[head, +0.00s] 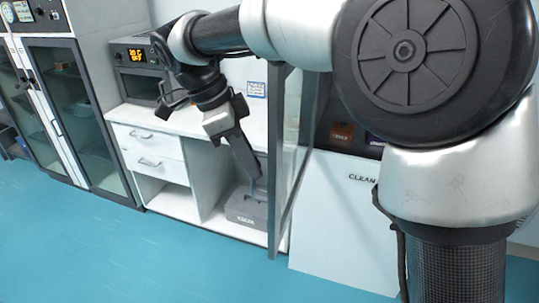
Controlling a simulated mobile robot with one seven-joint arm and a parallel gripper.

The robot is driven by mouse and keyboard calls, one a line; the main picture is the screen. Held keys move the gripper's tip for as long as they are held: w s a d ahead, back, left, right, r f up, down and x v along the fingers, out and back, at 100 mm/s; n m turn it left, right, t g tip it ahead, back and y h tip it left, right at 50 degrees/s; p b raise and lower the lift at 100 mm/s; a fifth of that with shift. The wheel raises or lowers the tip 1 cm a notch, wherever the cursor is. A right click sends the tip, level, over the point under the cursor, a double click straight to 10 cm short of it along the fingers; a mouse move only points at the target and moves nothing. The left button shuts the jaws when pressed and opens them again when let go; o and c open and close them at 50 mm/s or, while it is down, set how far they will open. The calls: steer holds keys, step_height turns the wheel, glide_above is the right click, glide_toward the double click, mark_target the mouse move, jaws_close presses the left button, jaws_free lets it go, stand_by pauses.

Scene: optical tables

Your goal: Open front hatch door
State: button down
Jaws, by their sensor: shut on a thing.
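The front hatch door (291,125) is a tall glass panel with a grey frame. It stands swung outward, seen nearly edge-on, in the middle of the head view. My gripper (256,174) reaches down on the left side of the door, its fingers close to the door's front edge. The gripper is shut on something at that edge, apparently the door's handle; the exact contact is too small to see. My arm's large upper links hide the right part of the scene and some of the door's hinge side.
A white counter (185,121) with drawers and open shelves stands behind, with a grey box (247,207) low in it. An oven-like device (139,72) sits on top. Glass-door cabinets (75,110) are at left. A white panel marked CLEAN (345,220) is at right. The blue floor in front is clear.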

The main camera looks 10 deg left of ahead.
steer(key=shift+w+a+r, duration=0.25)
steer(key=c, duration=1.8)
jaws_free()
steer(key=shift+d, duration=0.1)
steer(key=shift+c, duration=0.2)
steer(key=shift+f, duration=0.1)
steer(key=p+v, duration=0.4)
steer(key=v, duration=1.3)
steer(key=shift+r, duration=0.2)
steer(key=shift+s, duration=0.1)
